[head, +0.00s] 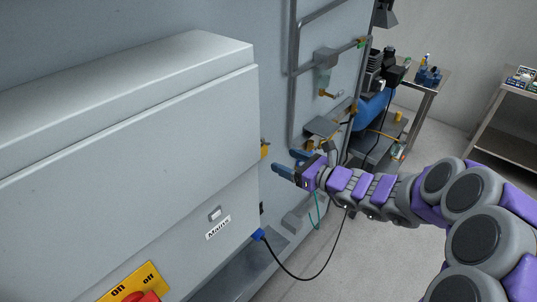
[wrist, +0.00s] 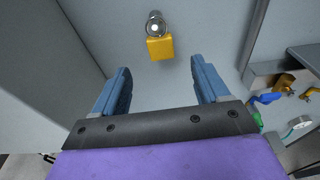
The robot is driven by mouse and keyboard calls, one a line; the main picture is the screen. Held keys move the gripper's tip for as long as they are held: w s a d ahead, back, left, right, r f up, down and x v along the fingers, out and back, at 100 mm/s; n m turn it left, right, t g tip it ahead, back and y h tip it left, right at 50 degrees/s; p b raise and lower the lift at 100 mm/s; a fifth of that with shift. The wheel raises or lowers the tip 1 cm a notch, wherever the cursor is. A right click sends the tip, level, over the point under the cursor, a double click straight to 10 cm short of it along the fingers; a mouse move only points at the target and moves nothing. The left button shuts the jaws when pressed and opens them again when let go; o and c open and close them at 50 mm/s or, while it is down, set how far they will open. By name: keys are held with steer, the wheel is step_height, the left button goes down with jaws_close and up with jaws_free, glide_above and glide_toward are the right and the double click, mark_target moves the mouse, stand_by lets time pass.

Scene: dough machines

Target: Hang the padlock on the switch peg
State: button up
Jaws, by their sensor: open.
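The yellow padlock (wrist: 160,47) hangs from a round silver fitting (wrist: 156,24) on the grey panel, ahead of my gripper and between the lines of its fingers. In the head view the padlock (head: 265,150) is a small yellow patch just right of the grey cabinet's edge. My gripper (wrist: 161,69) is open and empty, its two blue fingers pointing at the panel just short of the padlock. It also shows in the head view (head: 285,162). A yellow on/off switch plate with a red knob (head: 147,297) is cut off at the bottom left; I cannot make out its peg.
The big grey cabinet (head: 150,120), labelled Mains, juts out left of my gripper. A blue plug with a black cable (head: 259,234) hangs below. Pipes and yellow-handled valves (head: 330,94) are on the panel to the right. Floor is open between panel and shelves.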

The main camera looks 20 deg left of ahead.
mark_target(264, 151)
steer(key=b+x, duration=0.1)
steer(key=x, duration=0.5)
steer(key=shift+w+a, duration=0.4)
steer(key=shift+a, duration=0.2)
steer(key=shift+w+a+f, duration=0.15)
steer(key=shift+a, duration=0.55)
steer(key=shift+d, duration=0.15)
steer(key=c, duration=1.2)
steer(key=shift+d+r+p, duration=0.15)
steer(key=shift+r+p, duration=0.15)
steer(key=shift+r, duration=0.3)
